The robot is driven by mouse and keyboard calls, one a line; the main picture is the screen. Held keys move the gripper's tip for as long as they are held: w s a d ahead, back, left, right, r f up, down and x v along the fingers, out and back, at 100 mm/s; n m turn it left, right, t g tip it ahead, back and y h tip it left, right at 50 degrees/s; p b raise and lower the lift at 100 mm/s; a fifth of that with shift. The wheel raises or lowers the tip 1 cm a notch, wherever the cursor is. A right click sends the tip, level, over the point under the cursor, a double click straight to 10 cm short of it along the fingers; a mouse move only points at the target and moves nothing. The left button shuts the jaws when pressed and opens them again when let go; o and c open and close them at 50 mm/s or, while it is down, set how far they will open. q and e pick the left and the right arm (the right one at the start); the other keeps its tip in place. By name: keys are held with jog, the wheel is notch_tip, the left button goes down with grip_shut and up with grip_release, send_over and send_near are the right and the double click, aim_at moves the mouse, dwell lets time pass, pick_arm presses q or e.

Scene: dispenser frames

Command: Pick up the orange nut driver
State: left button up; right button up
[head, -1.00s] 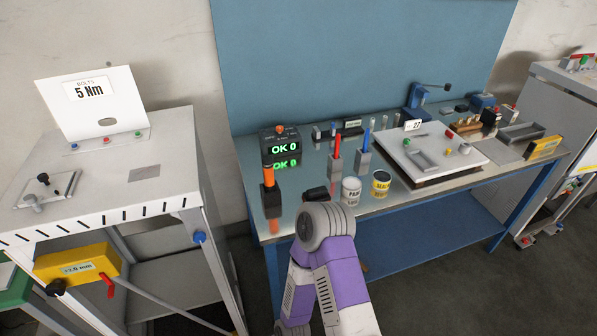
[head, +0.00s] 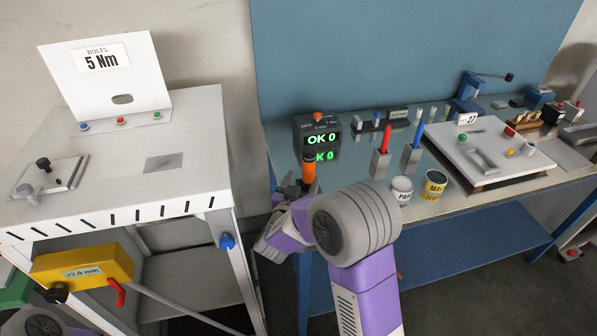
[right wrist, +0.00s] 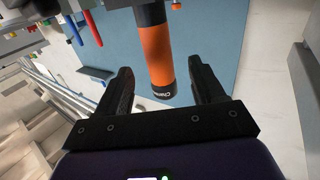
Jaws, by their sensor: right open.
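The orange nut driver (head: 309,173) stands upright near the left end of the bench, in front of the black display box reading "OK 0". Its lower part is hidden behind my right gripper and arm. My right gripper (head: 297,189) is open and right at the driver, its dark fingers partly hidden by my arm. In the right wrist view the orange handle (right wrist: 157,55) with its black end lies between the two spread fingers (right wrist: 157,88), with a gap on both sides.
A display box (head: 318,138) stands behind the driver. To the right are red (head: 385,139) and blue (head: 418,134) pens in grey holders, two small cans (head: 401,191) and a white fixture plate (head: 515,161). A white "5 Nm" cabinet (head: 150,165) stands left, across a gap.

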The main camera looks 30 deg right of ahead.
aim_at(308, 170)
jog(key=shift+w+d+r+m+h, duration=0.15)
jog(key=shift+w+d, duration=0.35)
jog(key=shift+w+d+r+m+h, duration=0.15)
jog(key=shift+w+d, duration=0.3)
jog(key=shift+w+d+r, duration=0.1)
jog(key=shift+d, duration=0.25)
jog(key=b+x, duration=0.1)
jog(key=x, duration=0.3)
jog(key=shift+w+d, duration=0.2)
jog(key=shift+w, duration=0.1)
jog(key=c, duration=1.1)
